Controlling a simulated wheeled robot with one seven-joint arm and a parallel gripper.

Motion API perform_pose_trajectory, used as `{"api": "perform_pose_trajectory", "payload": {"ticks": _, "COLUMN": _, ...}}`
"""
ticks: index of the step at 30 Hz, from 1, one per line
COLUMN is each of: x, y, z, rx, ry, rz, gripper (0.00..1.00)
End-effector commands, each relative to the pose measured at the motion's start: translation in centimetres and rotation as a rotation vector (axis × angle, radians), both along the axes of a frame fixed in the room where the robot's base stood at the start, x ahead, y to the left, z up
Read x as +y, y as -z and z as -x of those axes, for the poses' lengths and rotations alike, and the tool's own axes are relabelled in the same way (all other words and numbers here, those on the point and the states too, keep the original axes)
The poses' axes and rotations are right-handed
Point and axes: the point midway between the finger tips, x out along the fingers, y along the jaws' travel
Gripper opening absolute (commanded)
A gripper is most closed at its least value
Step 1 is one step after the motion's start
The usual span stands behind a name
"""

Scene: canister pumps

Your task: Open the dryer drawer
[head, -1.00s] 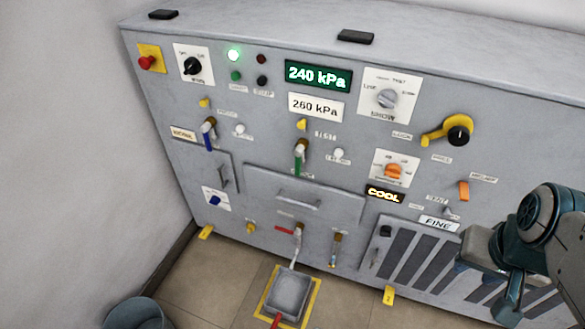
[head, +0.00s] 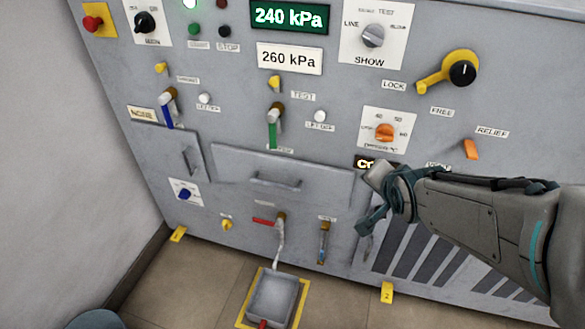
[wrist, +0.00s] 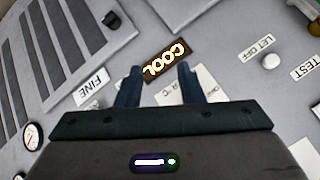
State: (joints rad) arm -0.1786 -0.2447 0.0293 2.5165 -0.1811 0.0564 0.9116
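A wide grey drawer front (head: 325,182) with a horizontal bar handle (head: 275,181) sits in the middle of the machine face in the head view. It looks shut, flush with the panel; no label naming it is readable. My gripper (head: 370,200) is in front of the panel, to the right of the drawer and apart from its handle. In the wrist view my gripper (wrist: 158,82) has its two fingers spread with nothing between them. They point at the panel near the lit COOL sign (wrist: 166,60). The drawer handle is not visible in the wrist view.
A slatted vent panel (head: 430,260) lies below my arm. Left of the drawer is a small door (head: 170,155) with a handle. A green-handled valve (head: 273,125) is above the drawer, a red-handled valve (head: 278,222) below it. A grey box (head: 272,297) stands on the floor.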

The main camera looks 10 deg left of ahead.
Motion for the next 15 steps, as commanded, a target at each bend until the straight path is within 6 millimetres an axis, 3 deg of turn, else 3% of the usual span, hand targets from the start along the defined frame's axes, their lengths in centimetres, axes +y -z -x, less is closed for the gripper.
{"api": "perform_pose_trajectory", "payload": {"ticks": 1, "x": 1.0, "y": 3.0, "z": -0.7, "rx": -0.026, "ry": 0.007, "rz": -0.05, "gripper": 0.34}}
{"api": "perform_pose_trajectory", "payload": {"ticks": 9, "x": 7.2, "y": 9.7, "z": -3.3, "rx": -0.149, "ry": 0.034, "rz": -0.404, "gripper": 0.34}}
{"api": "perform_pose_trajectory", "payload": {"ticks": 15, "x": 12.0, "y": 14.0, "z": -3.6, "rx": -0.168, "ry": 0.012, "rz": -0.704, "gripper": 0.34}}
